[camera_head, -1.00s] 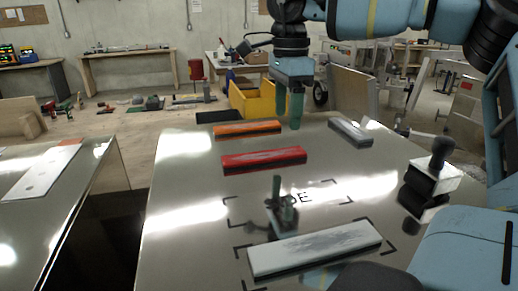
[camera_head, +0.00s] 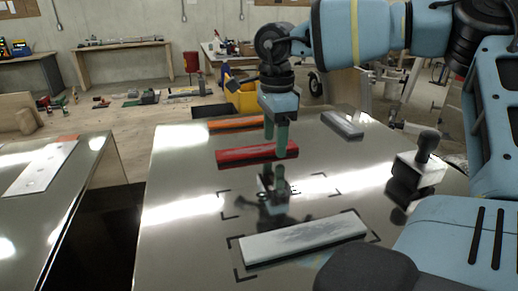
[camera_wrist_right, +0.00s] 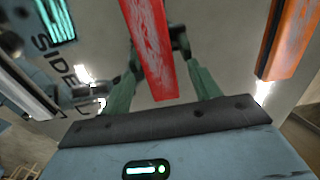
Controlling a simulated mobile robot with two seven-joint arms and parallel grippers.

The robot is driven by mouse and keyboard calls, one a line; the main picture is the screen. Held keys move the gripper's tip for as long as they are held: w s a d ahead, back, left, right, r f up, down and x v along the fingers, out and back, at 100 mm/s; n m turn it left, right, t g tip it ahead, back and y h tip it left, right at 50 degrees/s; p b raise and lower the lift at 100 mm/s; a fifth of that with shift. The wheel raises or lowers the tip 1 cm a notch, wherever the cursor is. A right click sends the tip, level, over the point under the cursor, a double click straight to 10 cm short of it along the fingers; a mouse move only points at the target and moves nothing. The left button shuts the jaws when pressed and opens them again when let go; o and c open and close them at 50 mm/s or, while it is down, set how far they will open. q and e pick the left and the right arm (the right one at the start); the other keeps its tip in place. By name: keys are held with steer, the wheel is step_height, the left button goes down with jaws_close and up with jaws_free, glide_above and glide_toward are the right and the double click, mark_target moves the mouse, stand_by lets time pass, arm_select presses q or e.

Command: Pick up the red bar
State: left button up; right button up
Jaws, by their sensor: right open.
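The red bar (camera_head: 245,154) lies on the shiny metal table (camera_head: 180,240), between the orange bar and the printed marks. In the right wrist view the red bar (camera_wrist_right: 152,45) runs between my two green fingers, which stand apart on either side of it. My right gripper (camera_head: 276,150) is open above the right part of the red bar in the head view, pointing down. In the right wrist view, my right gripper (camera_wrist_right: 163,85) holds nothing. I cannot tell how far above the bar the fingertips are. My left gripper is not in view.
An orange bar (camera_head: 236,123) lies behind the red bar; it also shows in the right wrist view (camera_wrist_right: 290,40). A grey bar (camera_head: 342,124) lies back right, and a pale bar (camera_head: 300,240) in front. A black-handled block (camera_head: 418,168) stands at the right.

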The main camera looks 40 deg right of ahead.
mark_target(274, 147)
steer(key=shift+f, duration=0.35)
steer(key=c, duration=1.1)
steer(key=shift+r, duration=0.15)
step_height(274, 147, up, 18)
steer(key=shift+f+b, duration=0.15)
steer(key=shift+b, duration=0.25)
